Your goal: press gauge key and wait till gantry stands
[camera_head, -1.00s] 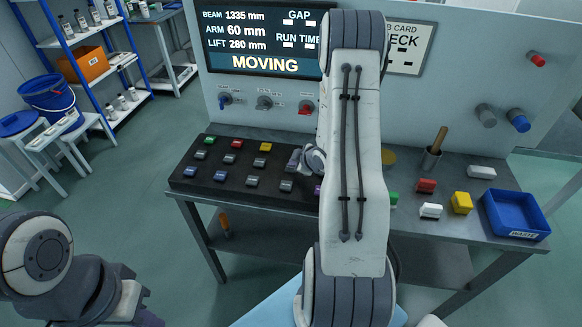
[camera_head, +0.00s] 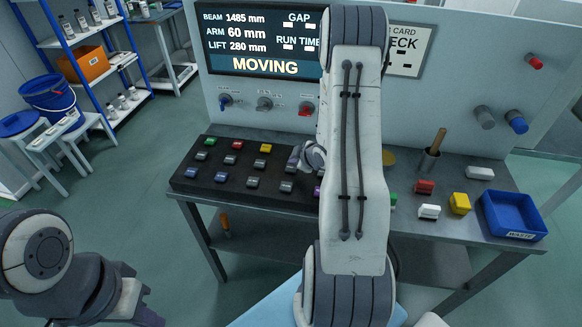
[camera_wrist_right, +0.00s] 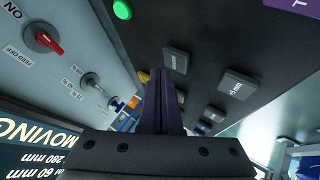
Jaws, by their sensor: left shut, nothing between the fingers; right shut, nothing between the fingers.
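The black key panel (camera_head: 240,182) lies on the bench with several coloured and grey keys; their labels are too small to read, so I cannot tell which is the gauge key. The display (camera_head: 264,40) reads BEAM 1485 mm, ARM 60 mm, LIFT 280 mm and MOVING. My right gripper (camera_head: 294,160) is shut and empty over the panel's right part. In the right wrist view its closed fingers (camera_wrist_right: 160,80) point at the panel beside a grey key (camera_wrist_right: 177,60); whether they touch a key is hidden. My left gripper (camera_head: 150,318) is shut at the bottom left edge, away from the bench.
Knobs (camera_head: 264,103) sit on the upright panel behind the keys. A blue waste bin (camera_head: 512,215), loose coloured blocks (camera_head: 460,203) and a wooden-handled tool (camera_head: 438,140) stand at the bench's right. My right arm hides the bench's middle.

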